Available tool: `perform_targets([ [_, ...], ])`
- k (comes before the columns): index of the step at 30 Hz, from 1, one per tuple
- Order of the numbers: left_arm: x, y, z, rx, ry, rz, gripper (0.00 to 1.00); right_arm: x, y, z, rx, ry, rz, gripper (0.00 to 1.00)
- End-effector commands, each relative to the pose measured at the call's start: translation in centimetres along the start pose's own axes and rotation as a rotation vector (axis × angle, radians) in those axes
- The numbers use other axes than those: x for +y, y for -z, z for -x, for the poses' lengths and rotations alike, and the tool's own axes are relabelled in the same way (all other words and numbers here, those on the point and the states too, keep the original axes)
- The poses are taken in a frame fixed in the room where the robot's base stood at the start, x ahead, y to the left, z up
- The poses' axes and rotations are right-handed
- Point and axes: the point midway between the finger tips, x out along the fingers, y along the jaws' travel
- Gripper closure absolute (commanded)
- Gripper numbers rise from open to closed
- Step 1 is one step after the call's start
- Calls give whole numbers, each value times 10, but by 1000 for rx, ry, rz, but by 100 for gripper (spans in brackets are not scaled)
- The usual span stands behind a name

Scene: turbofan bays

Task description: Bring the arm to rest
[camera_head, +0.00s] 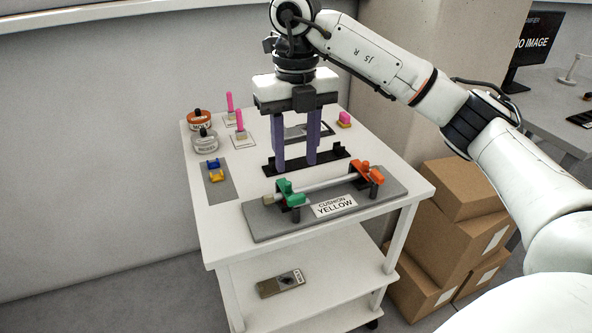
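My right arm (375,58) comes in from the right and reaches over the white cart. My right gripper (296,164) points straight down above the middle of the cart top. Its two purple fingers stand apart with a gap between them, and I see nothing held there. The fingertips appear close to a black bracket strip (333,153); I cannot tell whether they touch it. My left gripper is not in view.
The white cart (217,243) carries a grey board (385,207) with a silver tube (327,182), green clamp (290,194) and orange clamp (367,171). Jars (205,141), pink-handled tools (239,122) and small clips (214,170) stand left. Cardboard boxes (443,241) stand right.

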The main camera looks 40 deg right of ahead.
Motion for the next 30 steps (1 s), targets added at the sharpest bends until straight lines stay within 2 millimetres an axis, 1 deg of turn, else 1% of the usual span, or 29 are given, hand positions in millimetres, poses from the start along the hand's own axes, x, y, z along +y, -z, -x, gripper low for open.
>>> perform_targets([
  [1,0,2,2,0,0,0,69,0,0,8,-2,-1,-1,61],
  [5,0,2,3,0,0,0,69,0,0,12,-1,-1,-2,61],
  [20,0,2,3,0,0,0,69,0,0,12,0,-1,-1,61],
  [22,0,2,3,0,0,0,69,4,1,10,2,-13,9,61],
  [23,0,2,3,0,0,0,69,8,2,7,4,-25,20,61],
  [26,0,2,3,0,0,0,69,40,8,-7,13,-120,88,61],
  [29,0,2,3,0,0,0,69,99,24,-24,29,-308,195,61],
  [30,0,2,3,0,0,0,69,127,35,-30,40,-405,240,61],
])
